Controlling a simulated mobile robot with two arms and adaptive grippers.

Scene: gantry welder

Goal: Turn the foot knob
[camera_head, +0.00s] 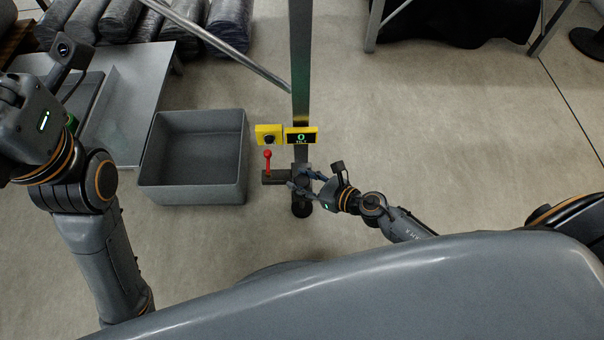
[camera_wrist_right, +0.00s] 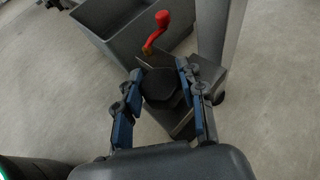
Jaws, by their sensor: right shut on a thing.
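The foot knob (camera_wrist_right: 160,86) is a dark, faceted round knob between my right fingers in the right wrist view. My right gripper (camera_wrist_right: 156,84) is shut on it, one blue-padded finger on each side. In the head view my right gripper (camera_head: 304,181) reaches in from the right at the lower part of the metal post (camera_head: 301,60), and its fingers mostly hide the knob. A dark round foot (camera_head: 301,208) shows at the post's base. My left arm is at the left edge of the head view, and its fingers are out of the picture.
A red-knobbed lever (camera_head: 268,158) stands just left of the post. A yellow box with a black button (camera_head: 268,135) and a small display (camera_head: 301,137) reading 0 TILT sit above. An empty grey bin (camera_head: 194,194) is at left. Floor to the right is open.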

